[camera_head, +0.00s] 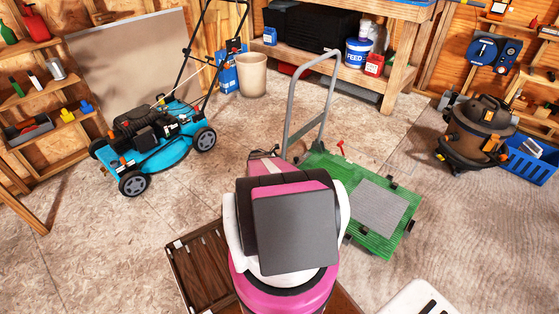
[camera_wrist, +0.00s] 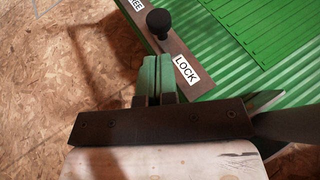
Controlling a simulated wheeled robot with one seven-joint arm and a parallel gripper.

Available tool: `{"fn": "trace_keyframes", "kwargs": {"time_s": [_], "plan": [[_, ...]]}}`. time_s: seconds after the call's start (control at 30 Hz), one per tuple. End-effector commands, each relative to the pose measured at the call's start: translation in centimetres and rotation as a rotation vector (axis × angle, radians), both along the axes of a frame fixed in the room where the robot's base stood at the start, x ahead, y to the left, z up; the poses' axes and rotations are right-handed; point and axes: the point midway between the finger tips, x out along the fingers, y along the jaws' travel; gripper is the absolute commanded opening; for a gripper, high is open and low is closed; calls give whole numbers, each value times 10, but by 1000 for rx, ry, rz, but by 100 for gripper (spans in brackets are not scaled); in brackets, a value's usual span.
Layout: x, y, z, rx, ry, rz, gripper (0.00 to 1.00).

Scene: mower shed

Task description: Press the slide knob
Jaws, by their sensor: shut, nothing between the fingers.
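The slide knob (camera_wrist: 158,20) is a black ball on a short stem. It stands on a brown metal strip (camera_wrist: 178,44) fixed along the edge of a green ribbed panel (camera_wrist: 225,45). A white "LOCK" label (camera_wrist: 186,69) is on the strip near my fingers, and a partly cut-off label ending in "EE" is at the far end. My gripper (camera_wrist: 154,60) is shut and empty, its green fingertips beside the strip and just short of the knob, apart from it in the picture. In the head view my arm hides the gripper, and I cannot make out the knob.
In the head view, a green platform (camera_head: 372,239) with a grey tubular handle (camera_head: 290,128) stands beyond my arm. A blue lawn mower (camera_head: 155,145) is at left, a shop vacuum (camera_head: 476,130) at right, and a workbench (camera_head: 400,45) at the back. Floor between them is mostly clear.

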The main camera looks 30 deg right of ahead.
Motion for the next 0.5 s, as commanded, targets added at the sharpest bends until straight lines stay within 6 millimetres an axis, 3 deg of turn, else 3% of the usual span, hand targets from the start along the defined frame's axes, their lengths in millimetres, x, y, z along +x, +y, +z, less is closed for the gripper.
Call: {"fn": "trace_keyframes", "kwargs": {"time_s": [0.2,0.5], "plan": [[-5,-33,-15,0,-1,-1,0],[-10,-52,-23,0,-1,0,0]]}}
